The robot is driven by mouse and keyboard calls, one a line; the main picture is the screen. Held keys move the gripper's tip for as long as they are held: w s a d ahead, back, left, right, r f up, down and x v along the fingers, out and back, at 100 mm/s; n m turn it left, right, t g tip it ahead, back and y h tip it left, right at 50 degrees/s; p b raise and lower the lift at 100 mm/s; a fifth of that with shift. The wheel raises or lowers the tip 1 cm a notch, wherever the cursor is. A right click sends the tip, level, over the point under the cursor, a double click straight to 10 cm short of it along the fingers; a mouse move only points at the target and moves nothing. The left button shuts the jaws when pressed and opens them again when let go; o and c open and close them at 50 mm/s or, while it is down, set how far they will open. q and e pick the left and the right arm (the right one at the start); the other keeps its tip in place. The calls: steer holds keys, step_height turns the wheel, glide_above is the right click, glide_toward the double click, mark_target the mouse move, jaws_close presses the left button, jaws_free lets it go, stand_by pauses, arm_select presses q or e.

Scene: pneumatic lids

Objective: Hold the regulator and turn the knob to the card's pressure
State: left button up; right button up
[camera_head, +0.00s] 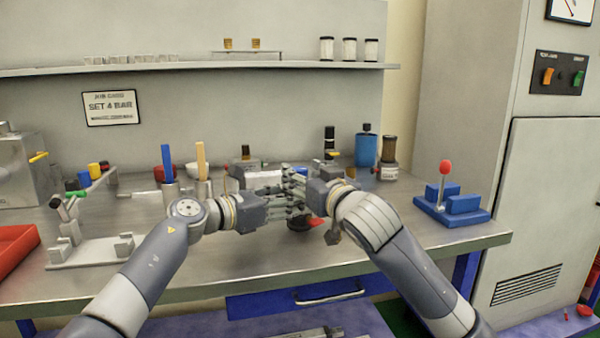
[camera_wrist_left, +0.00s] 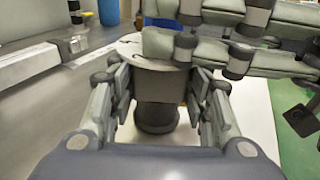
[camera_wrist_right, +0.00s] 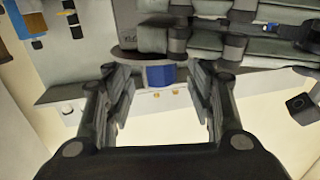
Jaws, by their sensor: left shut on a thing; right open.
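The card (camera_head: 111,107) on the back wall reads "SET 4 BAR". My left gripper (camera_head: 283,203) is shut on the regulator, mostly hidden by fingers in the head view. In the left wrist view the regulator's grey body (camera_wrist_left: 157,84) sits between the fingers (camera_wrist_left: 158,100), with a dark round part below it. My right gripper (camera_head: 306,192) is open close to the left one, above the bench. In the right wrist view a blue part (camera_wrist_right: 160,75), seemingly the knob, shows between and beyond its spread fingers (camera_wrist_right: 160,100). The gauge reading cannot be made out.
A blue block fixture with a red-knobbed lever (camera_head: 450,205) stands at the bench's right. A grey stand (camera_head: 90,250) and a red tray (camera_head: 12,250) are at the left. Cups, bottles and a blue container (camera_head: 366,150) line the back. The bench front is clear.

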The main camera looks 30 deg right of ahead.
arm_select(q)
steer(key=shift+f, duration=0.25)
arm_select(e)
steer(key=shift+w, duration=1.1)
steer(key=shift+c, duration=0.6)
steer(key=c, duration=1)
steer(key=shift+m+h, duration=0.3)
steer(key=shift+h, duration=0.1)
steer(key=shift+a+m+h, duration=0.1)
steer(key=shift+m+h, duration=0.5)
steer(key=shift+h, duration=0.4)
steer(key=shift+m+g+h, duration=0.6)
steer(key=shift+m+h, duration=0.3)
steer(key=shift+h, duration=0.4)
steer(key=shift+m+g+h, duration=0.6)
steer(key=shift+m+h, duration=0.3)
steer(key=shift+h, duration=0.7)
